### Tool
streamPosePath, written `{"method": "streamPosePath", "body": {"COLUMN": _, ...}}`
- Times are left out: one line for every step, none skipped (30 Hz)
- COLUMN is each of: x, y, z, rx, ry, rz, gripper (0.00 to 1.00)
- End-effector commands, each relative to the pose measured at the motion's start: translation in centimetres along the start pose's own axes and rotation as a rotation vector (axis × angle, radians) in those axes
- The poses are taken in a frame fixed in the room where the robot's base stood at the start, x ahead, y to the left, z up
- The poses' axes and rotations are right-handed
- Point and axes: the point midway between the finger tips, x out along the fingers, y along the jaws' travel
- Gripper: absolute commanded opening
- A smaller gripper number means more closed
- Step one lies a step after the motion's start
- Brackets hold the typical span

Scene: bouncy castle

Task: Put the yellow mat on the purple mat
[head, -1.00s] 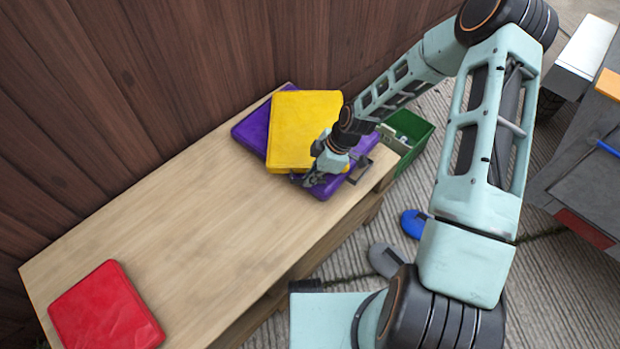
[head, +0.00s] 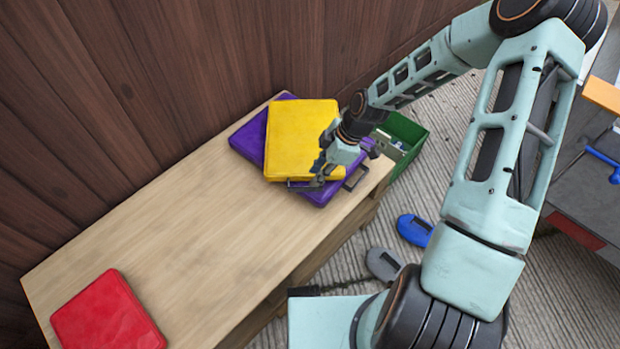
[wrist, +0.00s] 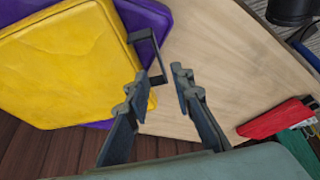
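The yellow mat (head: 298,135) lies on top of the purple mat (head: 248,140) at the far end of the wooden table. It is turned relative to the purple mat, whose corners stick out from under it. My gripper (head: 318,180) is at the yellow mat's near right corner, above the purple mat. In the wrist view my gripper (wrist: 160,74) has its fingers apart, with bare wood visible between them. The yellow mat (wrist: 60,65) and purple mat (wrist: 150,18) lie left of the fingers there. A dark bracket-like handle (wrist: 146,52) shows beside the left finger.
A red mat (head: 108,315) lies at the near left end of the table (head: 200,225). A wooden wall (head: 170,70) stands behind. A green bin (head: 415,140) is beyond the table's right end. Blue (head: 414,230) and grey (head: 383,264) shoe-like items lie on the ground.

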Motion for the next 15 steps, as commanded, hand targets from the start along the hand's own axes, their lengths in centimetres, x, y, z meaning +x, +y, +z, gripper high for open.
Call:
{"method": "streamPosePath", "body": {"x": -1.4, "y": 0.1, "z": 0.0, "rx": 0.002, "ry": 0.000, "rz": 0.003, "gripper": 0.22}}
{"method": "streamPosePath", "body": {"x": -1.9, "y": 0.1, "z": 0.0, "rx": 0.002, "ry": -0.001, "rz": 0.002, "gripper": 0.22}}
{"method": "streamPosePath", "body": {"x": -2.5, "y": 0.0, "z": 0.0, "rx": 0.001, "ry": 0.000, "rz": 0.001, "gripper": 0.22}}
{"method": "streamPosePath", "body": {"x": -2.8, "y": 0.0, "z": -0.1, "rx": 0.001, "ry": 0.000, "rz": 0.002, "gripper": 0.22}}
{"method": "streamPosePath", "body": {"x": -3.2, "y": 0.0, "z": -0.1, "rx": 0.001, "ry": 0.000, "rz": 0.001, "gripper": 0.22}}
{"method": "streamPosePath", "body": {"x": -3.5, "y": 0.0, "z": 0.0, "rx": 0.001, "ry": 0.000, "rz": 0.000, "gripper": 0.22}}
{"method": "streamPosePath", "body": {"x": -3.8, "y": 0.0, "z": 0.0, "rx": 0.001, "ry": 0.000, "rz": 0.000, "gripper": 0.22}}
{"method": "streamPosePath", "body": {"x": -4.0, "y": 0.0, "z": 0.0, "rx": 0.001, "ry": 0.000, "rz": 0.000, "gripper": 0.22}}
{"method": "streamPosePath", "body": {"x": -4.1, "y": 0.0, "z": 0.0, "rx": 0.000, "ry": 0.000, "rz": 0.000, "gripper": 0.22}}
{"method": "streamPosePath", "body": {"x": -4.2, "y": 0.0, "z": 0.0, "rx": 0.000, "ry": 0.000, "rz": 0.000, "gripper": 0.22}}
{"method": "streamPosePath", "body": {"x": -4.3, "y": 0.0, "z": 0.0, "rx": 0.000, "ry": 0.000, "rz": 0.000, "gripper": 0.22}}
{"method": "streamPosePath", "body": {"x": -4.3, "y": 0.0, "z": 0.0, "rx": -0.001, "ry": 0.001, "rz": -0.001, "gripper": 0.22}}
{"method": "streamPosePath", "body": {"x": -4.3, "y": 0.0, "z": 0.0, "rx": -0.001, "ry": 0.001, "rz": -0.001, "gripper": 0.22}}
{"method": "streamPosePath", "body": {"x": -4.3, "y": 0.0, "z": 0.0, "rx": -0.001, "ry": 0.001, "rz": -0.001, "gripper": 0.22}}
{"method": "streamPosePath", "body": {"x": -4.3, "y": 0.0, "z": 0.0, "rx": -0.001, "ry": 0.001, "rz": -0.001, "gripper": 0.22}}
